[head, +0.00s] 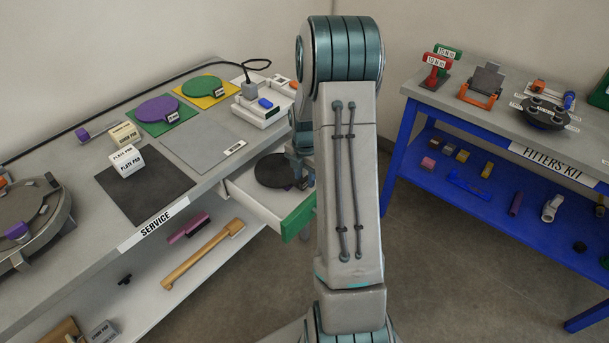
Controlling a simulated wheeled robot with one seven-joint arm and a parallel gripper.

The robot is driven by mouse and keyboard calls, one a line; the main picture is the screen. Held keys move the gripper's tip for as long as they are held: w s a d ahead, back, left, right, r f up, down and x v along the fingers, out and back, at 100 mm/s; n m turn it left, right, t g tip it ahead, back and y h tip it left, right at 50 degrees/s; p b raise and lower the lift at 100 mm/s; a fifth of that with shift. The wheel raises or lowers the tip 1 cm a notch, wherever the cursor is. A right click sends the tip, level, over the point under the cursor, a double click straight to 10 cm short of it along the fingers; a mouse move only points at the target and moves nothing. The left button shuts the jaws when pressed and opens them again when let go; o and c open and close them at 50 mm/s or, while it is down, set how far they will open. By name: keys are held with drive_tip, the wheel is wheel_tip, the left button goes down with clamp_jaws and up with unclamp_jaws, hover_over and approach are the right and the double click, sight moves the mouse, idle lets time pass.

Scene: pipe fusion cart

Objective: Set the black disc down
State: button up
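The black disc (272,170) shows at the open white drawer (242,200) under the service table. It appears to be in or just above the drawer; I cannot tell whether it touches the drawer floor. My gripper (299,172) is at the disc's right edge, mostly hidden behind my own arm. Its fingers are too small and covered to show whether they grip the disc. A small label shows near the disc's right edge.
The service table holds a purple disc (158,108) on a green mat, a green disc (202,86) on a yellow mat, a bare grey mat (200,145) and a black mat (160,190). The drawer's green front (298,215) juts toward the aisle. A blue-framed bench (500,125) stands right.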

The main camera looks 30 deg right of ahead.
drive_tip(key=shift+r+p, duration=0.45)
drive_tip(key=shift+r, duration=0.15)
wheel_tip(320, 180, up, 11)
drive_tip(key=s+a+r+m, duration=0.4)
drive_tip(key=a+r+m, duration=0.2)
drive_tip(key=a, duration=0.1)
drive_tip(key=s+a+r+m+t, duration=0.1)
drive_tip(key=s+a+m, duration=0.5)
drive_tip(key=s+m, duration=0.2)
drive_tip(key=s+a+r+m+t, duration=0.2)
drive_tip(key=s+a+m, duration=0.3)
drive_tip(key=s+m, duration=0.3)
drive_tip(key=shift+s+a, duration=0.35)
drive_tip(key=shift+s, duration=0.2)
